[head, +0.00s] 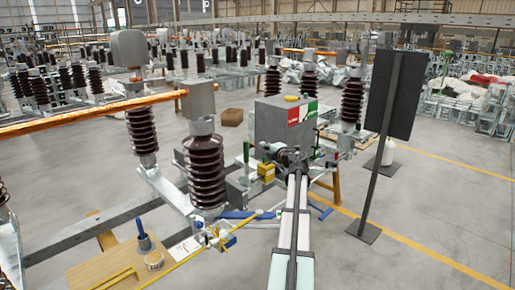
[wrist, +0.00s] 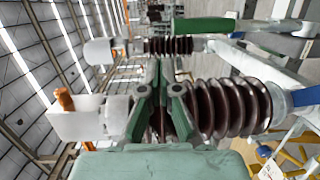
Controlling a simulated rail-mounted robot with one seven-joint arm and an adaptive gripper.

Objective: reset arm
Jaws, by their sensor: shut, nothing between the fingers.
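My gripper (wrist: 159,68) shows in the middle of the wrist view, its two grey-green fingers shut together with nothing between them. A dark brown ribbed insulator (wrist: 232,108) lies behind the fingers in that view, which is turned on its side. I cannot tell how far the fingers are from it. In the head view my arm reaches from the bottom edge toward the grey control box (head: 268,122) with a red and green label. The fingers are too small to make out there.
A brown insulator column (head: 205,172) stands left of my arm, with an orange bar (head: 90,112) on top. A wooden board (head: 105,268) with tools lies at lower left. A dark panel on a stand (head: 393,95) is at right. The floor at lower right (head: 450,215) is clear.

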